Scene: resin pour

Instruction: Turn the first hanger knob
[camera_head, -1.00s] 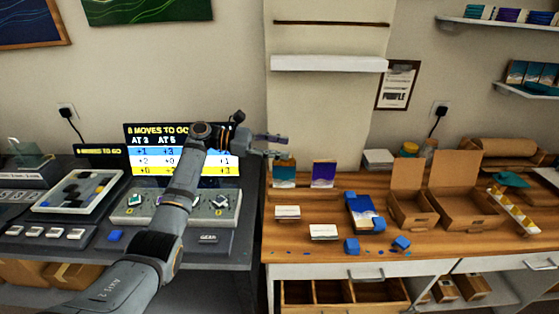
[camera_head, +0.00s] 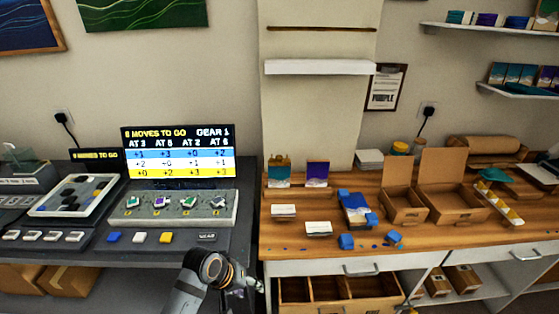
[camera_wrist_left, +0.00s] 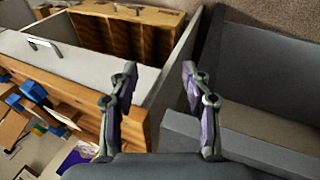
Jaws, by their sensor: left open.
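A grey panel (camera_head: 125,213) with a row of several small knobs stands in front of the screen on the dark left bench. The leftmost knob (camera_head: 158,202) is pale with a green mark; I take it as the first one. My left gripper (camera_wrist_left: 157,88) is open and empty in the left wrist view, its two purple-lined fingers apart. In the head view my left arm is low, at the bottom middle, in front of the bench edge and well away from the panel; its fingertips are hard to make out there. My right gripper is not in view.
The screen (camera_head: 180,152) shows rows of numbers and "GEAR 1". Blue (camera_head: 114,237), white (camera_head: 139,237) and yellow (camera_head: 165,237) buttons lie before the panel. An open drawer (camera_head: 340,290) with dividers juts under the wooden table (camera_head: 420,236). A tray (camera_head: 45,210) sits left.

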